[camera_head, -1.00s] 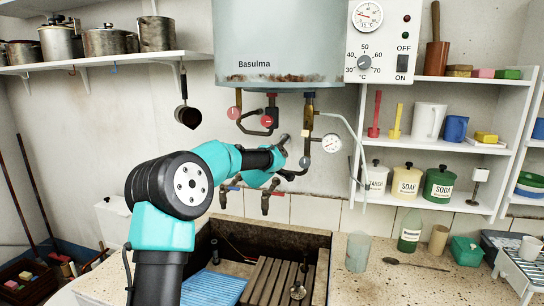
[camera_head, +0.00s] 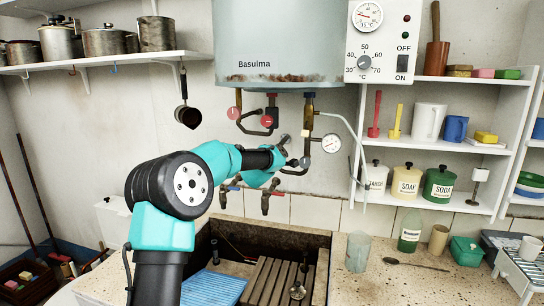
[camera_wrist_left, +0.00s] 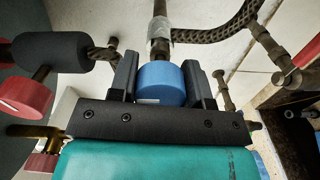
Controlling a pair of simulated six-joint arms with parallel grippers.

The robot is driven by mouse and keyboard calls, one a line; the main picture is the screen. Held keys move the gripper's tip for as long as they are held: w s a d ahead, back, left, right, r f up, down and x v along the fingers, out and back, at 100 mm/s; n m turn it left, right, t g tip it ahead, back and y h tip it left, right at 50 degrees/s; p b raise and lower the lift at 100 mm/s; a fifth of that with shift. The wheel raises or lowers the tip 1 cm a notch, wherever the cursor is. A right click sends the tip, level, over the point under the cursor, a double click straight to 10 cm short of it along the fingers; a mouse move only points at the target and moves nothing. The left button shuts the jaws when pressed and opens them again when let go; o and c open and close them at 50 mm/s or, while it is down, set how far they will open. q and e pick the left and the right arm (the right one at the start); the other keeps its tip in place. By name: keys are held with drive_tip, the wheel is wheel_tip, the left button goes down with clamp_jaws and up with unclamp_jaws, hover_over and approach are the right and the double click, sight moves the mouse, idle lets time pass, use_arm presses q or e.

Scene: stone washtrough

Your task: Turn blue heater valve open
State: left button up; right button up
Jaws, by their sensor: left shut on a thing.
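The blue valve knob (camera_wrist_left: 160,82) shows in the left wrist view, below a pipe joint wrapped in pale tape. My left gripper (camera_wrist_left: 161,76) is shut on it, with one dark finger on each side of the knob. In the head view my left gripper (camera_head: 287,156) is under the water heater (camera_head: 280,45), among its pipes. There the arm and gripper hide most of the knob. My right gripper is in neither view.
Red valves (camera_head: 267,121) hang on pipes left of the gripper, and a pressure gauge (camera_head: 331,143) is to its right. Taps (camera_head: 266,201) stick out just below. The stone trough (camera_head: 318,232) lies under the arm. Shelves stand at the right.

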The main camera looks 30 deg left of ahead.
use_arm(q)
drive_tip(key=o, duration=0.9)
drive_tip(key=shift+o, duration=0.2)
drive_tip(key=v, duration=1.7)
drive_tip(key=shift+s, duration=0.25)
